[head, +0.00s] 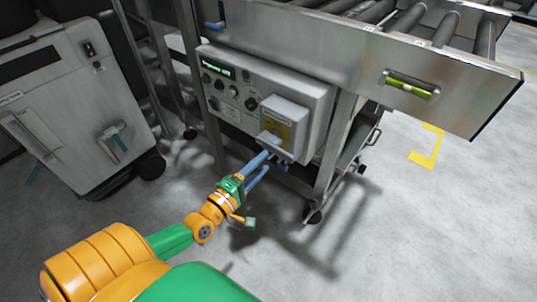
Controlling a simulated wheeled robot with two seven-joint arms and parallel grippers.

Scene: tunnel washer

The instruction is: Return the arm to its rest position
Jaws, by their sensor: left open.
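My left arm comes in from the lower left, orange and green. My left gripper (264,165) has long blue fingers that are apart, with nothing seen between them. Its fingers point up toward the lower part of a grey box with a yellow label (286,113) on the control panel (231,91). One fingertip overlaps the box's lower edge in the picture; I cannot tell whether it touches. My right gripper is not in the picture.
The panel, with knobs and a green display (217,68), hangs under a roller conveyor (408,25) on metal legs with casters (313,214). A grey cabinet (75,115) stands at left. A yellow floor mark (428,150) lies at right. The floor in front is clear.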

